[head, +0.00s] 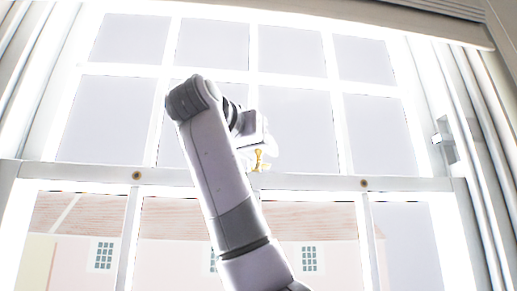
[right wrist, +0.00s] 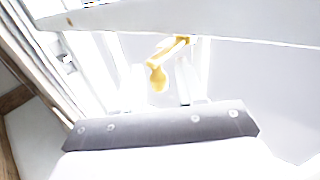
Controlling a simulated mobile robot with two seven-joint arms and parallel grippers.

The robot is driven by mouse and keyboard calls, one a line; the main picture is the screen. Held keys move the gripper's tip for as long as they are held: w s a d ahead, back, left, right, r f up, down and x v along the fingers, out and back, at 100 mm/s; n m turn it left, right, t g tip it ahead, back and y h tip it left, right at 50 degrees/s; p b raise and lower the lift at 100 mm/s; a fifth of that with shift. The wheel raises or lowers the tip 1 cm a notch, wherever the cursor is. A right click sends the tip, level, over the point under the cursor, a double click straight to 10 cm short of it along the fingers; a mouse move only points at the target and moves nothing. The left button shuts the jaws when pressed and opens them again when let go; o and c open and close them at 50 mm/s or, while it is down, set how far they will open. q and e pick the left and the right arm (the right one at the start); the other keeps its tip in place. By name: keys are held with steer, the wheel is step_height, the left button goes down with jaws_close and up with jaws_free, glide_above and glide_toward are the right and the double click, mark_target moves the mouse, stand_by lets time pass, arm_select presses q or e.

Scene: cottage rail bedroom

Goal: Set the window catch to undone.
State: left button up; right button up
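The window catch (head: 259,160) is a small brass-yellow fitting at the middle of the window's horizontal meeting rail (head: 320,182). My right arm rises from the bottom of the head view, with its gripper (head: 253,143) right at the catch, partly washed out by glare. In the right wrist view the catch's yellow lever (right wrist: 157,78) hangs with its rounded end toward me. It shows between the two pale, parted fingers of my right gripper (right wrist: 158,88). I cannot tell whether a finger touches it. My left gripper is not in view.
The bright white window frame has many panes, with a pink building outside. Two round brown fittings (head: 137,175) (head: 364,183) sit on the rail either side. A pale bracket (head: 446,141) is on the right frame. A blind (head: 400,12) hangs at the top.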

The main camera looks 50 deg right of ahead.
steer(key=b+v, duration=0.1)
steer(key=v, duration=0.6)
steer(key=shift+a, duration=0.1)
stand_by(0.5)
